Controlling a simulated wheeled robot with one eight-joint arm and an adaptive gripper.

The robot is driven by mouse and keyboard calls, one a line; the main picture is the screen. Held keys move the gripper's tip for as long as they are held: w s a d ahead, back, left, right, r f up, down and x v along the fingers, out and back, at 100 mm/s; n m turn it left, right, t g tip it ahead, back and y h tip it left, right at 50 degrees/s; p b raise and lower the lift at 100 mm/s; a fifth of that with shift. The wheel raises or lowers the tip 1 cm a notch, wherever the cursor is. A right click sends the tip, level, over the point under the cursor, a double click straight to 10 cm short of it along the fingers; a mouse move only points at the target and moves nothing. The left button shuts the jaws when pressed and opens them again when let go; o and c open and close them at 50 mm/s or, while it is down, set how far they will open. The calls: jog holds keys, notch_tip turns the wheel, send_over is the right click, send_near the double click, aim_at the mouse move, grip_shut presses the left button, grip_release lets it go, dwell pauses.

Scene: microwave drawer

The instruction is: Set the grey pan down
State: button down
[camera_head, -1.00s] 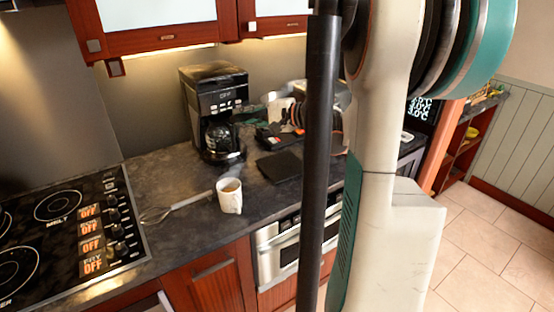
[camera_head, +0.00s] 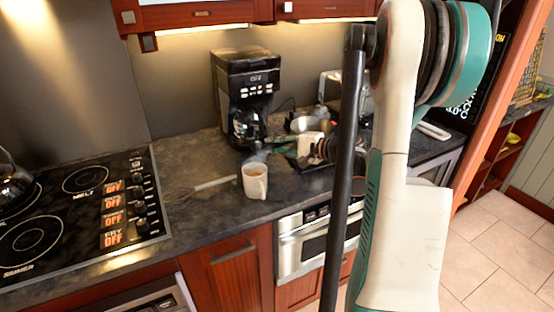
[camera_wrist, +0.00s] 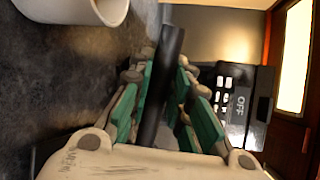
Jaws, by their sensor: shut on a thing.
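My gripper (camera_head: 290,150) is low over the counter, right of the coffee maker. In the wrist view its green-padded fingers (camera_wrist: 165,100) are shut on a black rod-like handle (camera_wrist: 168,60). The pan body is not clear in the wrist view.
The black coffee maker (camera_head: 245,95) stands close by, left of my gripper. The stove (camera_head: 85,215) is at far left. Counter between stove and coffee maker is mostly clear.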

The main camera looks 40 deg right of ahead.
notch_tip(320, 180, down, 4)
jog(key=shift+f+b, duration=0.1)
jog(key=shift+b, duration=0.65)
jog(key=c, duration=1.9)
grip_release()
jog(key=shift+f, duration=0.15)
jog(key=o, duration=0.4)
jog(key=p+v, duration=0.2)
jog(key=v, duration=1)
jog(key=shift+p, duration=0.4)
